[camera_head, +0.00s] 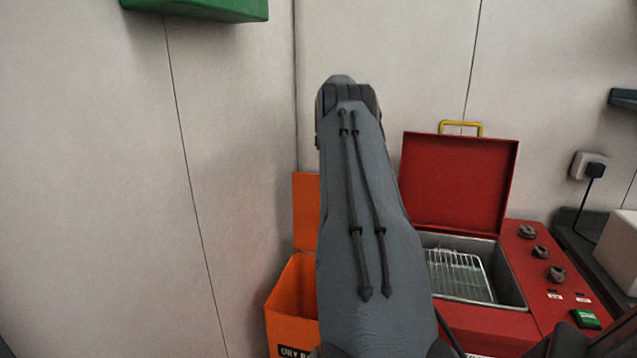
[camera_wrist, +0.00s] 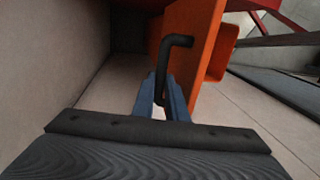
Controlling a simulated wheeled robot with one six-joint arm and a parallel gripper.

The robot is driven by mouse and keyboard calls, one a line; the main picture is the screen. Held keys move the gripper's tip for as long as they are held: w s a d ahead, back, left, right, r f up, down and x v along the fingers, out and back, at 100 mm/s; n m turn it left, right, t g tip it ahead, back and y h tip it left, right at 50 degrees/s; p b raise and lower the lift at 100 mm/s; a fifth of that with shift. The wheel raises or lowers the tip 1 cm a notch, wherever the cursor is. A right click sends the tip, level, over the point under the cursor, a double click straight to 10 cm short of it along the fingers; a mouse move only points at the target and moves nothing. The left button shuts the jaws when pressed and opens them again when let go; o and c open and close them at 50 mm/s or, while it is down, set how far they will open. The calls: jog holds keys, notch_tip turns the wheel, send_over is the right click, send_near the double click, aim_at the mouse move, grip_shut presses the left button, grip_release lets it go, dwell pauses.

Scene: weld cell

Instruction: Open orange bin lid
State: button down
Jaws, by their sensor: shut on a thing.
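The orange bin (camera_head: 284,310) stands at the lower middle of the head view, partly hidden behind my arm, with its open top showing the inside. Its orange lid (camera_head: 306,210) stands raised, about upright, at the back of the bin. In the wrist view the orange panel (camera_wrist: 196,40) carries a black bent handle (camera_wrist: 177,41). My gripper (camera_wrist: 164,98) has its blue fingers shut on the lower part of this handle. The head view does not show my fingers; my arm hides them.
A red parts washer (camera_head: 536,262) with its lid (camera_head: 457,180) raised and a wire basket inside stands right of the bin. A wall (camera_head: 235,150) closes the back and left. A green box (camera_head: 200,8) hangs at the upper left. A white box (camera_head: 612,245) sits at the right edge.

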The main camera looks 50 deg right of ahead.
jog(key=shift+w+d+f, duration=0.45)
jog(key=shift+d+f, duration=0.15)
jog(key=shift+f, duration=0.05)
jog(key=c, duration=1.8)
grip_release()
jog(key=shift+w, duration=0.1)
jog(key=shift+o, duration=0.2)
jog(key=shift+d+r, duration=0.15)
jog(key=shift+r, duration=0.1)
